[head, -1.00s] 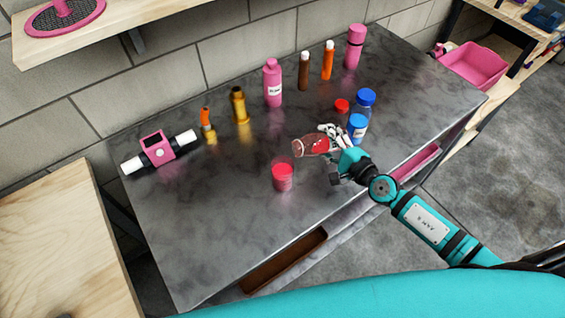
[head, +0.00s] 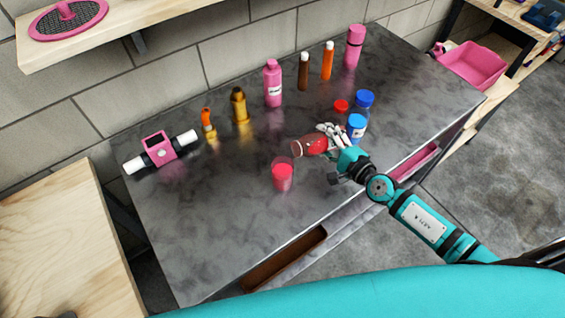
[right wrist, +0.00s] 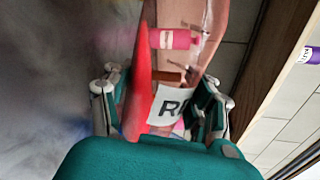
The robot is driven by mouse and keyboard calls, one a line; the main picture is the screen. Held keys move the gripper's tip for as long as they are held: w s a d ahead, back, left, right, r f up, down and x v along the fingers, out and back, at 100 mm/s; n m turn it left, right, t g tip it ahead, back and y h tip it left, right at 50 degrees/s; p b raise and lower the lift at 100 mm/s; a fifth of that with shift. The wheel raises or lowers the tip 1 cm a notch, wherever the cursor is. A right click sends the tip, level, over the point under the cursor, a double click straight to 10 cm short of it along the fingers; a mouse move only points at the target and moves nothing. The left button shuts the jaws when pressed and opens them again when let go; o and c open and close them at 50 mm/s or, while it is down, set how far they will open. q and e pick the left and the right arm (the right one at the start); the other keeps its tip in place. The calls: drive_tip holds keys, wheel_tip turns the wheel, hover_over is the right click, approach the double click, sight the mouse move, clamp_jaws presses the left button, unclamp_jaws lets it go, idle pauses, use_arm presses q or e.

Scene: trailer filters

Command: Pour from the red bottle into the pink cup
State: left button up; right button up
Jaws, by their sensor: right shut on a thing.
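The red bottle (head: 311,145) is clear with red liquid inside. It is tipped nearly on its side, with its open end toward the left. My right gripper (head: 326,141) is shut around it and holds it above the table. In the right wrist view the bottle (right wrist: 188,45) lies between the fingers, with a white label and red liquid along one side. The pink cup (head: 282,177) stands upright on the table, left of and below the bottle's mouth in the picture, and holds red liquid. No stream shows between them. My left gripper is out of view.
The table front left of the cup is clear.

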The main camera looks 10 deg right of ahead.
drive_tip(key=shift+a+r+n+p, duration=0.2)
drive_tip(key=shift+r+n+p, duration=0.45)
drive_tip(key=shift+p, duration=0.85)
idle(0.3)
drive_tip(key=shift+a+r+n+h+p, duration=0.1)
drive_tip(key=shift+r+n+h+p, duration=0.5)
drive_tip(key=shift+r+p, duration=1)
idle(1.2)
